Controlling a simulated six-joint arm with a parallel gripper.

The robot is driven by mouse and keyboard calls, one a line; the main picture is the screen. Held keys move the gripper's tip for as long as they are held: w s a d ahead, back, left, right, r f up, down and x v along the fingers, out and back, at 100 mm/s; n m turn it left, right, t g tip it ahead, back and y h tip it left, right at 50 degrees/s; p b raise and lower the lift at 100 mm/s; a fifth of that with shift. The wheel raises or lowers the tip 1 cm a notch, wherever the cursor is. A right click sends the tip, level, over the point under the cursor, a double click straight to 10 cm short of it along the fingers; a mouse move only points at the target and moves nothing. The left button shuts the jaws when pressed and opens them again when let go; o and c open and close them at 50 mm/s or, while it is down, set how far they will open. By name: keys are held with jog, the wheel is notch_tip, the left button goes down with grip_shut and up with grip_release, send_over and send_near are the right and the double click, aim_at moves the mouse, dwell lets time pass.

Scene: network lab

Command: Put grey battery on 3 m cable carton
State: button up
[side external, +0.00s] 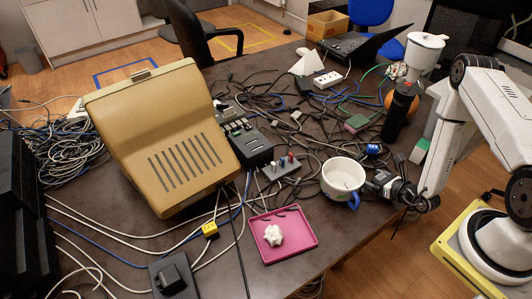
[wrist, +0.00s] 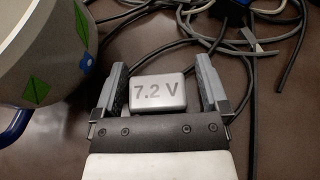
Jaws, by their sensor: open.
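The grey battery (wrist: 158,94), a small block marked "7.2 V", lies on the dark table in the wrist view. My gripper (wrist: 160,66) is open, with one finger on each side of the battery and a narrow gap at each side. In the side external view my gripper (side external: 378,183) is low over the table, just right of the white mug; the battery cannot be made out there. I cannot identify the 3 m cable carton for certain in either view.
The white mug (side external: 343,178) with a blue handle stands close to my gripper; it also shows in the wrist view (wrist: 40,50). A pink tray (side external: 296,246) holds a white crumpled piece. Cables clutter the table (side external: 375,240). A black bottle (side external: 398,112) stands behind.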

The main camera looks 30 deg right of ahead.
dwell(0.4)
grip_shut()
jog(key=shift+r, duration=0.1)
notch_tip(320, 180, up, 10)
dwell(1.1)
dwell(0.5)
